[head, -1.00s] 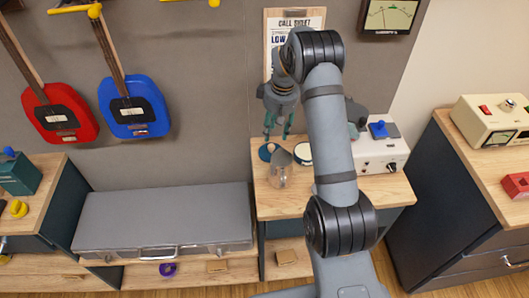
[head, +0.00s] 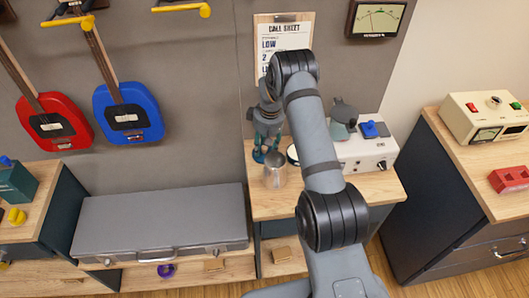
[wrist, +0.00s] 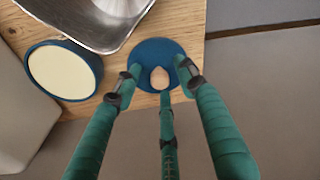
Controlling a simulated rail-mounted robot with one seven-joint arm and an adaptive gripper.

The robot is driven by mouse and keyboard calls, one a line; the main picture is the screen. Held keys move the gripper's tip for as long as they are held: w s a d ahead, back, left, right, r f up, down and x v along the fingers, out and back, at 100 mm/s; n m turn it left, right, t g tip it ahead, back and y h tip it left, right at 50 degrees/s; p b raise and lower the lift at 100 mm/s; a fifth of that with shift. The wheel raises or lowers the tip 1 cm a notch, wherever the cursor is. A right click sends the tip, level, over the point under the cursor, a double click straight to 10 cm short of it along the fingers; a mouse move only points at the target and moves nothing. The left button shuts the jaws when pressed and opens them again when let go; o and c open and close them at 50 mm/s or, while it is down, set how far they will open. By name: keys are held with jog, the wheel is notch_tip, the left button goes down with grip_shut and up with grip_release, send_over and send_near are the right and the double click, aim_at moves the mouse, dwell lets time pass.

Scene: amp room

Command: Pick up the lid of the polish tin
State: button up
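The lid is a blue disc (wrist: 150,52) with a small pale wooden knob (wrist: 159,78), lying flat on the wooden cabinet top in the wrist view. My gripper (wrist: 160,82) is over it, its green fingers spread around the knob with gaps visible between. Whether the fingertips touch the disc I cannot tell. In the head view my gripper (head: 265,146) points down at the cabinet top and covers most of the lid (head: 258,157). The open polish tin (wrist: 62,70), blue with a cream filling, sits left of the lid; my arm partly hides it in the head view (head: 292,154).
A grey case (head: 160,222) lies on the low bench at left.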

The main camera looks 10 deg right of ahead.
jog(key=shift+c, duration=1.2)
grip_shut()
